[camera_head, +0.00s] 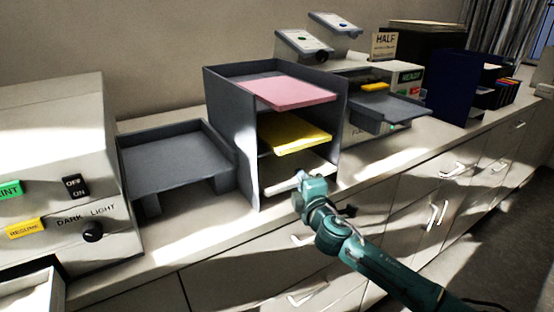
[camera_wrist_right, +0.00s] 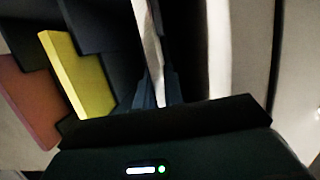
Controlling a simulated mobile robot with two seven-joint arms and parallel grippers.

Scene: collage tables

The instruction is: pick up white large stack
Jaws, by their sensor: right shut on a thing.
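The white large stack (camera_head: 279,188) lies in the lowest compartment of the dark grey paper sorter (camera_head: 247,160), with its front edge sticking out. My right gripper (camera_head: 301,180) is at that front edge, shut on the stack. In the right wrist view the white stack (camera_wrist_right: 149,45) shows as a thin bright strip between the two fingers (camera_wrist_right: 158,92). The back of the stack is hidden inside the sorter. My left gripper is not in view.
A yellow stack (camera_head: 295,135) and a pink stack (camera_head: 290,93) lie on the shelves above. A grey tray (camera_head: 175,160) stands left of the sorter, beside a machine with labelled buttons (camera_head: 60,170). Another grey tray (camera_head: 395,107) juts out at the right. Cabinet drawers (camera_head: 300,262) lie below the counter.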

